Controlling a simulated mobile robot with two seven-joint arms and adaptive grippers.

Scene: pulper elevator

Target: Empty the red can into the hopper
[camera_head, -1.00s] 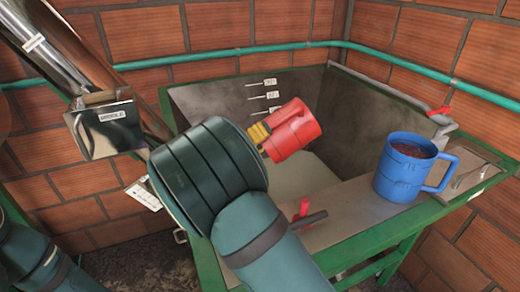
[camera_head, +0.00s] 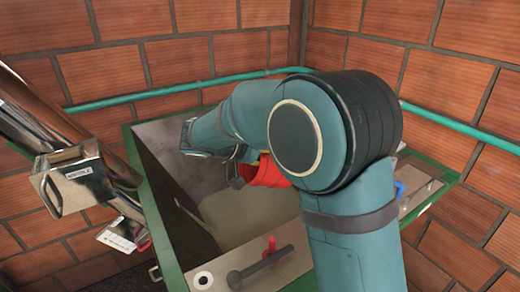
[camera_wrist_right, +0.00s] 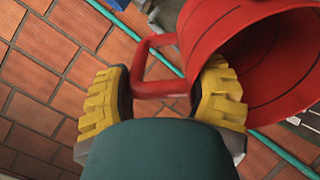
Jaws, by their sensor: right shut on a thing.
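The red can (camera_head: 264,171) is over the hopper (camera_head: 153,215) in the head view, partly hidden behind my right arm. It looks tilted. Its ribbed red body fills the upper right of the right wrist view (camera_wrist_right: 265,65). My right gripper (camera_wrist_right: 165,92) has its yellow fingers shut on the can's handle. In the head view that gripper is mostly hidden by my arm. The hopper is a green-rimmed bin with grey inner walls and a pale floor. I cannot tell what is in the can. My left gripper is not in view.
A sliver of the blue mug (camera_head: 399,188) shows behind my right arm. A shiny metal chute (camera_head: 70,180) is at the left. A green pipe (camera_head: 180,91) runs along the brick wall behind.

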